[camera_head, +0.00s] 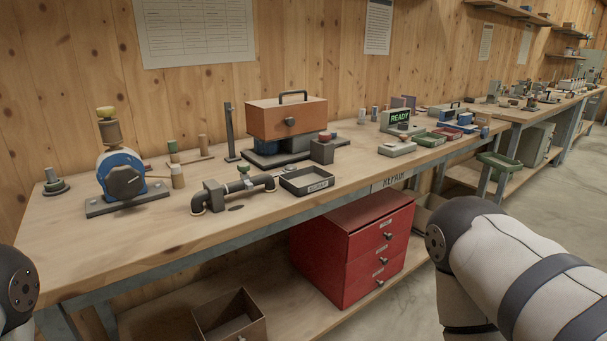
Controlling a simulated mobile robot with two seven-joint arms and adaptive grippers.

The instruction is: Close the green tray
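A shallow green-rimmed tray (498,162) shows at the right, below the bench top near the metal legs. It sticks out in front of the bench, and its open top faces up. A smaller green tray (428,140) lies on the bench top near the box with the READY display. I cannot tell from this view which one is the task's tray. Neither gripper is in view. Only a dark joint of my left arm shows at the left edge, and a white link of my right arm at the lower right, in front of the bench.
The wooden workbench (110,225) runs from the left to the far right. A red drawer cabinet (330,255) and an open box (230,318) stand on its lower shelf. A pipe assembly, a blue pump (120,172) and an orange-brown box (285,119) stand on top. The floor at right is clear.

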